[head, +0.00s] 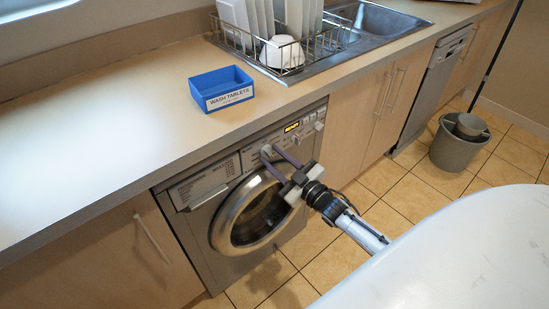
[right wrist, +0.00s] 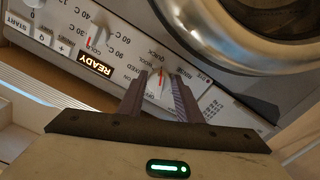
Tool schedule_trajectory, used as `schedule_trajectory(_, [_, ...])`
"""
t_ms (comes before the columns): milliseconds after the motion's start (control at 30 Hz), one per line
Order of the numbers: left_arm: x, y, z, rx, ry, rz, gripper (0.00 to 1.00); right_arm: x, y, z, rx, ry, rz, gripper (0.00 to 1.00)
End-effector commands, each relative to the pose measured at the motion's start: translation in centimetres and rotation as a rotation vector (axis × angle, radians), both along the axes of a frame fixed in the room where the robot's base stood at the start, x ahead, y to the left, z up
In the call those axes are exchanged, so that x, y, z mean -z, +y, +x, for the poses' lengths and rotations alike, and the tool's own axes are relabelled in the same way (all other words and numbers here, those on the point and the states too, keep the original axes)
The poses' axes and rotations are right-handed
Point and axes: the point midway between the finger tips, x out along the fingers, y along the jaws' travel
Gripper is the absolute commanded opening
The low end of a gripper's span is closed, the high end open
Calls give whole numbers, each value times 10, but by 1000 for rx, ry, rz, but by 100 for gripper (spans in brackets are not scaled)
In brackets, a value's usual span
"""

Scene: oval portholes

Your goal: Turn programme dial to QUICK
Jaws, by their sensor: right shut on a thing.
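The washing machine (head: 216,180) stands under the counter, with its control panel along the top front. My right gripper (head: 273,153) reaches the panel from the right, its two long fingers shut on the programme dial. In the right wrist view the panel is turned round, and the fingers (right wrist: 160,95) close on either side of the programme dial (right wrist: 162,73). A red pointer mark shows between the fingertips; the word QUICK is printed just above it. The fingers hide much of the dial, so I cannot tell exactly which label it points to. My left gripper is not in view.
A lit READY display (right wrist: 95,64) and a temperature dial (right wrist: 100,38) sit beside the programme dial. The round door (head: 250,212) is shut below. A blue wash tablets box (head: 221,88), a dish rack (head: 283,45) and a sink (head: 375,25) are on the counter.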

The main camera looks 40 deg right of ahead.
Motion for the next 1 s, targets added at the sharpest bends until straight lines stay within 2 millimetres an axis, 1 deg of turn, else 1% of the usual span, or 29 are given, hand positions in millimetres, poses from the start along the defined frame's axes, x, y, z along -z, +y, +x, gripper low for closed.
schedule_trajectory(300, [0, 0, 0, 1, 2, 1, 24, 0, -1, 0, 3, 1, 1, 9])
schedule_trajectory(333, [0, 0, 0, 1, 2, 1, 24, 0, -1, 0, 3, 1, 1, 33])
schedule_trajectory(433, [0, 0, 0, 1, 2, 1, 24, 0, -1, 0, 1, 1, 0, 50])
schedule_trajectory(767, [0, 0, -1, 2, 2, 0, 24, 0, 0, -2, 0, 1, 0, 50])
schedule_trajectory(867, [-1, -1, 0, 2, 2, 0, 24, 1, -1, -12, 0, 3, 0, 50])
schedule_trajectory(1000, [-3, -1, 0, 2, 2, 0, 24, 1, -3, -37, 0, 3, 0, 50])
